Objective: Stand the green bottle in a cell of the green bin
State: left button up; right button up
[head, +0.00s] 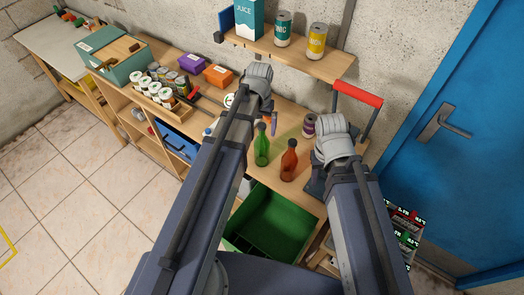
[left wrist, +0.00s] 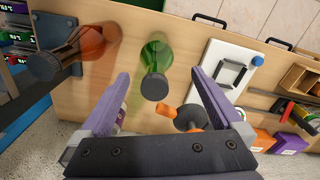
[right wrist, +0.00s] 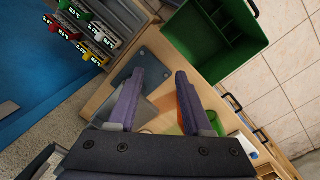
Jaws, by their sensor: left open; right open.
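The green bottle (head: 262,146) stands upright on the wooden bench. In the left wrist view it (left wrist: 156,57) is seen from above, ahead of and between the open fingers of my left gripper (left wrist: 158,95), not held. In the head view, my left arm hides most of that gripper. The green bin (head: 262,232) is low in front of the bench, partly hidden by my arms. In the right wrist view the bin (right wrist: 198,48) shows inner dividers and empty-looking cells. My right gripper (right wrist: 157,92) is open and empty over the bench end.
A brown-orange bottle (head: 288,162) stands just right of the green one. A purple-labelled can (head: 309,126) stands behind. A shelf (head: 300,55) with a juice carton and cans hangs above. A blue door (head: 455,130) is at right. Crates and cans fill the bench's left.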

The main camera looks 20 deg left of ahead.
aim_at(262, 137)
pick_arm(q)
jog(key=shift+d+f+b, duration=0.15)
jog(key=shift+f+b, duration=1.15)
jog(key=shift+f, duration=0.1)
jog(key=shift+d+f+b, duration=0.1)
jog(key=shift+f+b, duration=1.2)
jog(key=shift+f, duration=0.05)
jog(key=shift+r, duration=0.1)
jog(key=shift+c, duration=0.2)
grip_shut()
